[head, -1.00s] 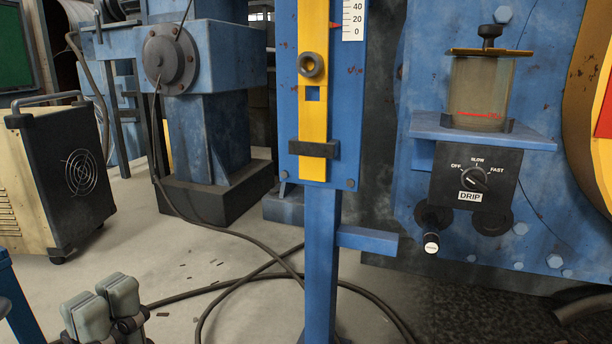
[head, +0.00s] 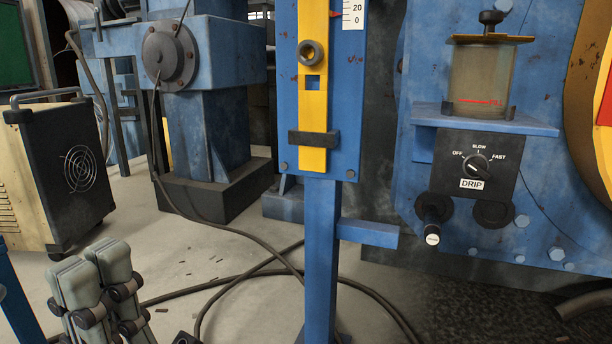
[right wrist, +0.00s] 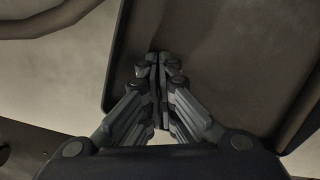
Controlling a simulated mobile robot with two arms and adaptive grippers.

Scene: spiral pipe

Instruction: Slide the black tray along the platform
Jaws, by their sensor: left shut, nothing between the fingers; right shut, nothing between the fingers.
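A dark flat tray with a raised rim (right wrist: 235,55) fills the upper middle and right of the right wrist view; I take it to be the black tray. I cannot make it out in the head view. My right gripper (right wrist: 158,62) is shut and empty, its fingertips overlapping the tray's surface in the picture. Whether they touch it I cannot tell. My left gripper (head: 94,266) is shut and empty at the lower left of the head view, fingers pointing up, apart from the machinery.
A blue post (head: 322,240) carries a panel with a yellow slider (head: 312,100). At right are an oil cup (head: 482,80) and a DRIP control box (head: 474,168). A black-fronted case (head: 75,175) stands at left. Cables (head: 240,290) lie on the floor.

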